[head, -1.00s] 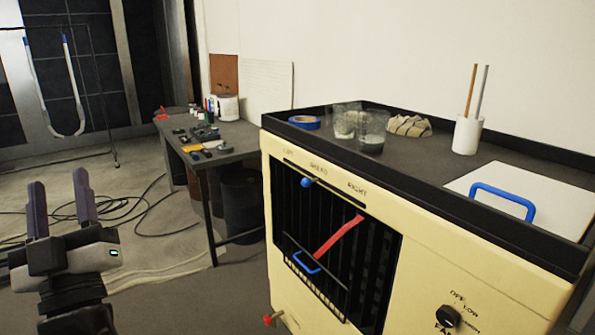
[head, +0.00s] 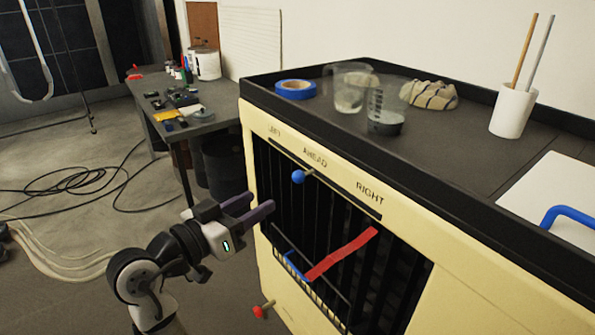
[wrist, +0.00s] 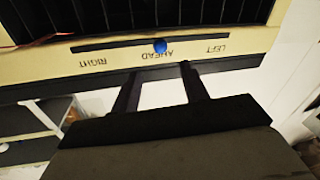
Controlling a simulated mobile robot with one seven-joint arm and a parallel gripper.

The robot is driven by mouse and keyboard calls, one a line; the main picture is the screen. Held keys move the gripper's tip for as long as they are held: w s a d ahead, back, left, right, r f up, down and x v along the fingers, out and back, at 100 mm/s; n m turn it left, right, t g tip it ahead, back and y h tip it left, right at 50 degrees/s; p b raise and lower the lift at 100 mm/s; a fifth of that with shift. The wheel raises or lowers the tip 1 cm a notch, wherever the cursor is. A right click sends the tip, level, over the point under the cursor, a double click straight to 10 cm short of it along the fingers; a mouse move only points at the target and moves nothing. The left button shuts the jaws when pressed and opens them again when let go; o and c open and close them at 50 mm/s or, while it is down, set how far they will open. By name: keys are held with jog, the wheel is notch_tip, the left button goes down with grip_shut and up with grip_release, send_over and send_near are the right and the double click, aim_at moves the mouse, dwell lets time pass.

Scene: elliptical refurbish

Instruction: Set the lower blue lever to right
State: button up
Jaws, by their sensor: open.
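The blue ball-ended lever (head: 298,177) sits in a slot (head: 335,185) on the front of the cream cabinet (head: 310,153), under the labels LEFT, AHEAD and RIGHT. It stands near AHEAD, left of the slot's middle in the head view. In the wrist view, the picture is upside down and the blue knob (wrist: 160,46) is by AHEAD. My gripper (head: 262,203) is open and empty, in front of the cabinet, below and left of the knob. In the wrist view its fingertips (wrist: 160,70) straddle the knob's line but stay apart from it.
A red strip (head: 342,254) slants across the black grille, beside a blue handle (head: 295,265). A red knob (head: 262,311) sticks out low on the cabinet. Cups, blue tape (head: 295,88) and a cloth lie on top. A cluttered table (head: 215,122) stands behind left.

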aim_at(294, 180)
jog(key=p+x, duration=0.1)
jog(key=x, duration=1.1)
jog(key=shift+w+d+p, duration=0.15)
jog(key=shift+p, duration=0.2)
grip_shut()
